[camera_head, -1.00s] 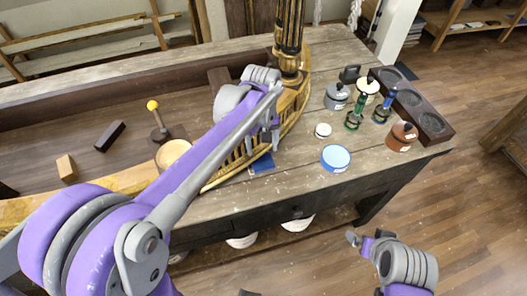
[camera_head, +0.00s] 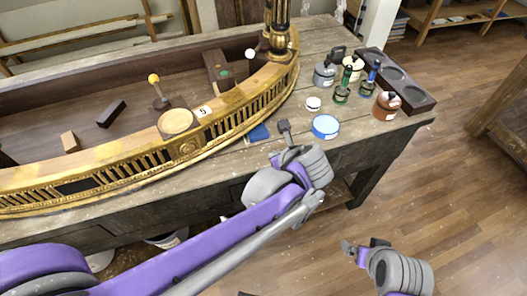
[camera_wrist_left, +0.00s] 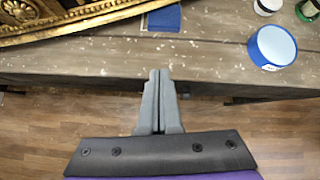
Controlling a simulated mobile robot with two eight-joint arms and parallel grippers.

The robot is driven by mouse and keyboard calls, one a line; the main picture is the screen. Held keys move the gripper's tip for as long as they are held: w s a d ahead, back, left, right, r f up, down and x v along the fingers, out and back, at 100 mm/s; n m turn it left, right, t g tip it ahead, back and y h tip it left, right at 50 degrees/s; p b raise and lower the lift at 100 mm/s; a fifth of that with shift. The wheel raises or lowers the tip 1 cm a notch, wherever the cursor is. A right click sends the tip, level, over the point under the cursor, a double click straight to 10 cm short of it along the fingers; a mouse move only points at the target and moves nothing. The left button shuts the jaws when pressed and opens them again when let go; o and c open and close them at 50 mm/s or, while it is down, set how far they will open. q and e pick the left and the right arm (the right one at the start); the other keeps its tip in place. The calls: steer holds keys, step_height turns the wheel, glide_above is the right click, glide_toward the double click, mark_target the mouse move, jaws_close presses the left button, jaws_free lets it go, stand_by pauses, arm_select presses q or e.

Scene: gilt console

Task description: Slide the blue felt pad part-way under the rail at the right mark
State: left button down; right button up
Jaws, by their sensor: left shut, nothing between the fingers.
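The blue felt pad (camera_head: 259,133) lies on the table at the foot of the gilt rail (camera_head: 225,115), towards its right end. In the left wrist view the pad (camera_wrist_left: 165,19) shows at the top, just right of the rail (camera_wrist_left: 60,18); I cannot tell if any of it is under the rail. My left gripper (camera_head: 284,126) is shut and empty, to the right of the pad. In the left wrist view its closed fingertips (camera_wrist_left: 160,72) are over the table's front edge, apart from the pad. My right gripper (camera_head: 348,246) is low over the floor. I cannot make out the right mark.
A blue-topped round tin (camera_head: 325,125) and a small white-lidded jar (camera_head: 313,103) stand right of the pad. Green and blue bottles, jars and a dark holed tray (camera_head: 422,103) stand farther right. A round wooden disc (camera_head: 175,121) sits on the rail. The table front between is clear.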

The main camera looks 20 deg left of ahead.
mark_target(258, 134)
arm_select(q)
steer(key=shift+m, duration=0.7)
steer(key=x, duration=0.9)
steer(key=shift+w+d, duration=0.15)
steer(key=shift+w, duration=0.05)
steer(key=w+a, duration=0.2)
steer(key=w, duration=0.1)
steer(key=shift+f, duration=0.15)
steer(key=shift+w+a, duration=0.25)
steer(key=shift+w, duration=0.1)
steer(key=w+a, duration=0.2)
steer(key=w, duration=0.1)
steer(key=shift+f, duration=0.1)
